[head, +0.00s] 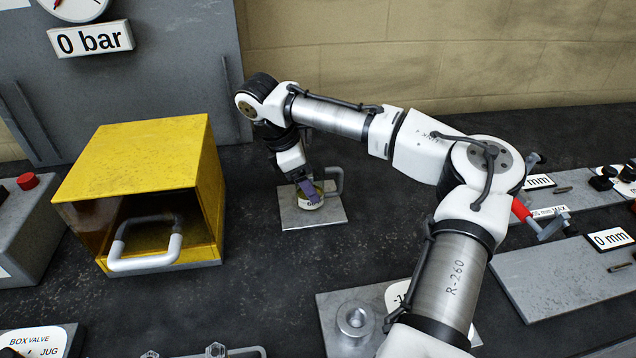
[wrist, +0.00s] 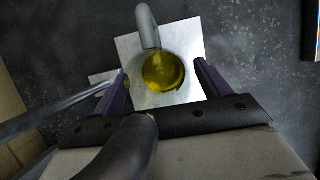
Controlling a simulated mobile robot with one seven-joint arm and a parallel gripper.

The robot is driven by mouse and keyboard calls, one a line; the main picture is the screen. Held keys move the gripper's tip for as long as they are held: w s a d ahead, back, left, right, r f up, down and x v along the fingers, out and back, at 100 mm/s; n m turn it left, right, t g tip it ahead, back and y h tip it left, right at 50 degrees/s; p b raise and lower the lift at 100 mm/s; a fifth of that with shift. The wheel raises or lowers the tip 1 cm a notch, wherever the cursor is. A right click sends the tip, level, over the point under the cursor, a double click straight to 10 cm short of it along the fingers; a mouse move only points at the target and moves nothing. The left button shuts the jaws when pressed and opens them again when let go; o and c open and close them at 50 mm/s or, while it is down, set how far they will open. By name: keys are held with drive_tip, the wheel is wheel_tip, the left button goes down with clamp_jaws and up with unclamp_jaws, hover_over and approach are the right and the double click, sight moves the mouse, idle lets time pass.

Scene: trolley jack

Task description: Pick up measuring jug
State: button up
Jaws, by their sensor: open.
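The measuring jug (head: 311,203) is small and stands on a square metal plate (head: 290,217) near the middle of the head view, largely hidden by my gripper (head: 307,190). Its grey handle (head: 335,180) sticks out to the right. In the wrist view, I look down into the jug (wrist: 163,72), which holds yellow liquid; its handle (wrist: 148,27) points to the top. My gripper's purple fingers (wrist: 161,76) are open, one on each side of the jug, with a visible gap on each side.
A yellow box (head: 140,160) with a grey handle at its front stands left of the plate. A gauge sign (head: 91,39) reading 0 bar is behind it. Metal plates with labels (head: 609,238) lie at right. Low fittings (head: 356,318) sit in front. Dark bench around the plate is clear.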

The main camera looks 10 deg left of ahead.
drive_tip(key=shift+w+d+f, duration=0.1)
drive_tip(key=shift+d+f, duration=0.15)
drive_tip(key=shift+f, duration=0.4)
drive_tip(key=c, duration=1.1)
drive_tip(key=shift+c, duration=0.7)
drive_tip(key=shift+r, duration=0.15)
